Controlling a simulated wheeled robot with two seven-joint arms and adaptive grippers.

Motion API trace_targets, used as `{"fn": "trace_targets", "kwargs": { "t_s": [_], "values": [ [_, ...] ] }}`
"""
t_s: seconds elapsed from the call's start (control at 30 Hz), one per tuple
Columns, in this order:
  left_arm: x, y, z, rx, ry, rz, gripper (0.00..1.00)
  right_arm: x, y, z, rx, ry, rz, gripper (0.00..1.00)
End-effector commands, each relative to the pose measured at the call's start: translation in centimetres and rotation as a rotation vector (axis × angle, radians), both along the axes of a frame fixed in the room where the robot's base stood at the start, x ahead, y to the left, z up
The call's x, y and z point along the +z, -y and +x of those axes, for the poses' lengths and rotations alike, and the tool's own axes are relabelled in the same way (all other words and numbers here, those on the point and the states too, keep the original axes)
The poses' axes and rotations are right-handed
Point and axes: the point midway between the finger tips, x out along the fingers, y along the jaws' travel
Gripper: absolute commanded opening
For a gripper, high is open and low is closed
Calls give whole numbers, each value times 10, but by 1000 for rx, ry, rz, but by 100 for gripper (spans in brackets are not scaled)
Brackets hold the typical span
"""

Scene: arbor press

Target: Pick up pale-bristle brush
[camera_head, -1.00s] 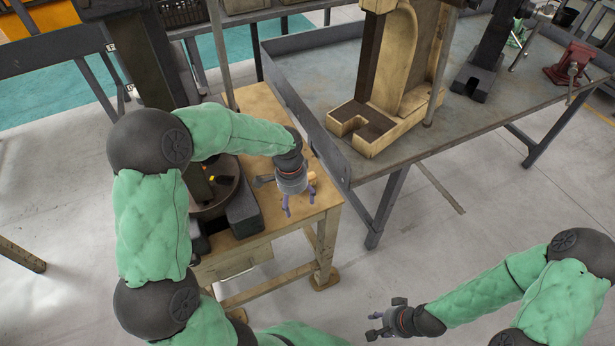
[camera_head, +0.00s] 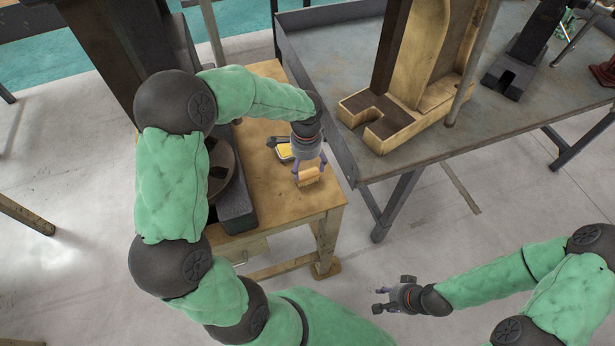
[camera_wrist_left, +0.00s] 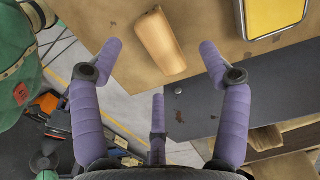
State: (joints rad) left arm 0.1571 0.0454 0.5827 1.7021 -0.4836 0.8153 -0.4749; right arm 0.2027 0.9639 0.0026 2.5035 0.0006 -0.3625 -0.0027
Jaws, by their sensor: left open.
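A small tan block with rounded edges, which I take to be the brush (camera_head: 309,175), lies on the wooden table near its right edge. It also shows in the left wrist view (camera_wrist_left: 160,42), and its bristles cannot be made out. My left gripper (camera_head: 309,165) is open above it, with purple fingers to either side. In the left wrist view the block sits between the two upper fingertips, apart from both, with the third finger below. My right gripper (camera_head: 385,298) hangs open and empty over the floor at lower right.
Dark press parts (camera_head: 236,200) stand to the left on the wooden table (camera_head: 262,185). A grey metal bench (camera_head: 440,150) with a raised edge adjoins on the right.

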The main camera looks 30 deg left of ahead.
Motion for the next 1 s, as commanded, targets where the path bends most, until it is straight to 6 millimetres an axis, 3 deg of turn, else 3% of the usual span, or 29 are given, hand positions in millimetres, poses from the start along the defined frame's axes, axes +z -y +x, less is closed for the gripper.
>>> {"fn": "trace_targets", "kwargs": {
  "t_s": [0.4, 0.67, 0.73, 0.9, 1.0],
  "values": [
    [-47, 6, 0, 1, -2, -1, 76, -16, 0, 0, 0, 0, 0, 40],
    [-51, 6, 0, 1, 0, 0, 76, -16, 0, 0, 0, 1, 0, 40],
    [-51, 6, 0, 0, 0, 0, 65, -16, 0, 0, 0, 1, 0, 40],
    [-51, 6, 0, 0, 0, 0, 17, -16, 0, 0, 0, 1, 0, 40],
    [-51, 6, 1, 0, 0, 0, 13, -16, 0, 0, 0, 1, 0, 40]
  ]
}}
